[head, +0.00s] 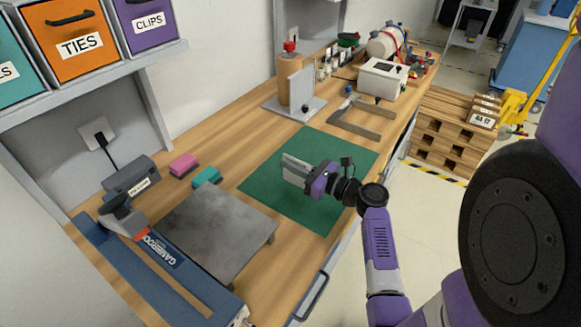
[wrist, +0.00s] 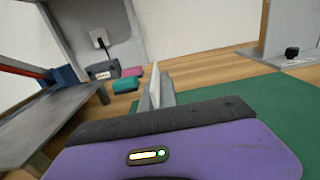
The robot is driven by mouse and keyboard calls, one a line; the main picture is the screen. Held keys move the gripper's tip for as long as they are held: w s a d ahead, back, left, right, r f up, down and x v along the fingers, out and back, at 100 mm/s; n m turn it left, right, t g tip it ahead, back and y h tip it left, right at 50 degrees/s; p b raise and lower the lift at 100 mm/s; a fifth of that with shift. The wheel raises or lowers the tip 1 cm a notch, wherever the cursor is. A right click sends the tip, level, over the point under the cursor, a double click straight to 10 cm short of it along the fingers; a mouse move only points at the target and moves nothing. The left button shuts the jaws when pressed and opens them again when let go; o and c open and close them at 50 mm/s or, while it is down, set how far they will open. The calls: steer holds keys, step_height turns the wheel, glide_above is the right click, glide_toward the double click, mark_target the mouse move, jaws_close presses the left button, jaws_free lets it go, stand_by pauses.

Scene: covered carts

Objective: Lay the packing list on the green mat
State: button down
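The green mat (head: 330,207) lies flat on the wooden bench, and part of it shows in the wrist view (wrist: 270,100). My gripper (head: 296,170) is over the mat, its fingers pointing left in the head view. In the wrist view my gripper (wrist: 156,92) has its grey fingers close together around a thin white piece (wrist: 155,77), seen edge-on and standing upright. This looks like the packing list; its printed face is not visible. I cannot tell whether its lower edge touches the mat. No other sheet shows on the mat.
A grey metal plate (head: 215,228) and a blue sealer (head: 150,262) stand left of the mat. Pink (head: 183,164) and teal (head: 207,177) blocks lie behind the plate. A grey stand (head: 300,92) and an angled grey bracket (head: 356,126) are beyond the mat. The mat's surface is otherwise clear.

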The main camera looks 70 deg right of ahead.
steer(key=shift+f, duration=0.5)
steer(key=shift+f, duration=0.1)
steer(key=shift+f, duration=0.25)
steer(key=c, duration=1.6)
jaws_free()
steer(key=shift+c, duration=0.2)
steer(key=shift+r, duration=0.1)
steer(key=shift+r, duration=0.3)
steer(key=b+v, duration=0.1)
steer(key=v, duration=1.1)
steer(key=shift+a+b, duration=0.1)
steer(key=shift+b, duration=0.2)
